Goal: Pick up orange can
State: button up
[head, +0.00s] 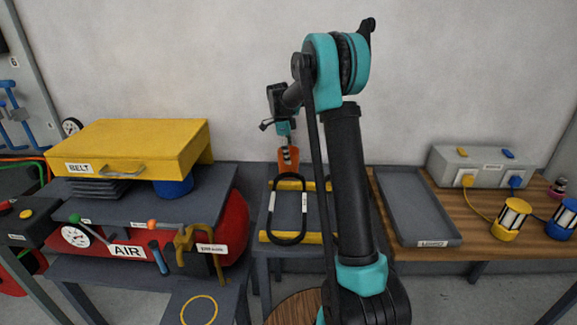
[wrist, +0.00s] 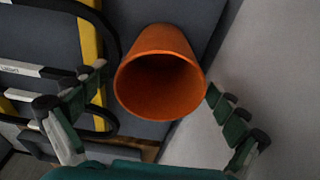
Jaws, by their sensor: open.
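The orange can (wrist: 160,88) fills the middle of the wrist view, with its open, empty mouth facing the camera. In the head view the can (head: 288,160) is at the back of the middle dark table, by the wall, partly hidden by my gripper (head: 285,137). In the wrist view my gripper (wrist: 150,108) is open, with one finger on each side of the can. I see no finger clearly pressing on the can; whether the right finger touches it is hard to tell.
A black loop handle (head: 289,210) and yellow bars (head: 285,238) lie in front of the can. The wall (wrist: 275,80) is close on its right in the wrist view. A grey tray (head: 415,205) stands to the right, a yellow BELT box (head: 130,147) to the left.

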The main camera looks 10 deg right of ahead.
jog(key=c, duration=1.7)
jog(key=shift+r, duration=0.1)
jog(key=shift+c, duration=0.2)
